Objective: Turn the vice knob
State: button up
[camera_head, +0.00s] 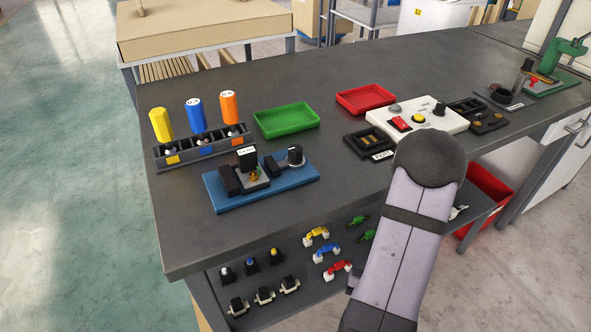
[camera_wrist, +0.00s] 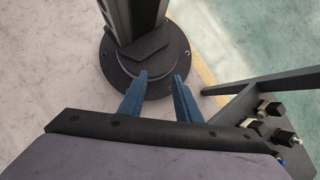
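The vice (camera_head: 217,202) is a blue base with dark jaws on the left front part of the dark bench in the head view. A small grey and black part with a black block sits at its jaws. The vice knob (camera_head: 295,156) is a dark cylinder with a light mark on top, at the vice's right end. My gripper (camera_wrist: 159,78) shows in the wrist view as two blue fingers, spread apart with nothing between them. It points down at the floor and my own base, away from the vice. The head view shows my arm but not the fingers.
On the bench top (camera_head: 215,248) stand a rack (camera_head: 204,147) with yellow, blue and orange tools, a green tray (camera_head: 286,121), a red tray (camera_head: 365,99) and a white button box (camera_head: 446,121). A lower shelf (camera_head: 277,306) holds several small parts. The bench front edge is clear.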

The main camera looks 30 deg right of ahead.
notch_tip(320, 180, up, 13)
jog(key=n+p, duration=0.2)
jog(key=p, duration=1)
notch_tip(320, 180, up, 32)
jog(key=n+t+h+p, duration=0.45)
jog(key=n+p, duration=0.45)
jog(key=p, duration=1.2)
send_over(295, 148)
jog(key=shift+r+h, duration=0.15)
jog(key=shift+h, duration=0.2)
jog(key=shift+f+p, duration=0.45)
jog(key=shift+f, duration=3.3)
jog(key=shift+c, duration=0.5)
grip_shut()
